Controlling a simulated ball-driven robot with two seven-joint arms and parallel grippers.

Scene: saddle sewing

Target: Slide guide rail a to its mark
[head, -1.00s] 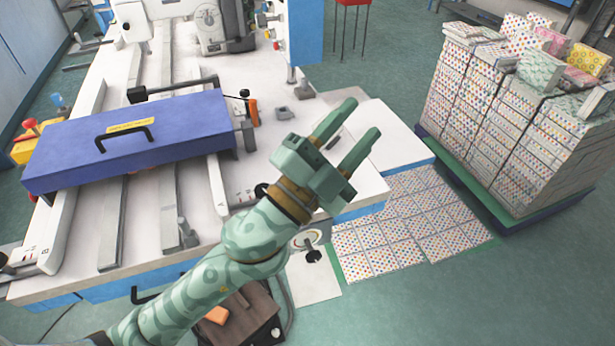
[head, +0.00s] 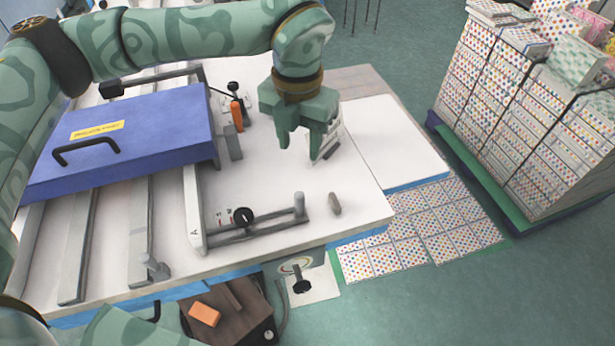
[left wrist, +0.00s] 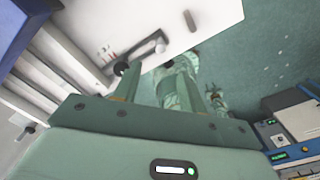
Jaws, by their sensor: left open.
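Guide rail a (head: 193,215) is a slim white rail marked "A" on the table, its far part running up to the blue cover. A black knob (head: 243,217) sits beside it on a grey slotted bar with an upright grey post (head: 299,204) at its right end. The slotted bar and knob also show in the left wrist view (left wrist: 120,52). My left gripper (head: 303,143) points down, open and empty, above the table beyond the post, apart from the rail. Its fingers also show in the left wrist view (left wrist: 152,68).
The blue cover (head: 120,140) with a black handle spans the rails at left. A loose grey peg (head: 335,204) stands near the table's right edge. A stack of dotted books (head: 535,120) is at right. The white side plate (head: 385,140) is clear.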

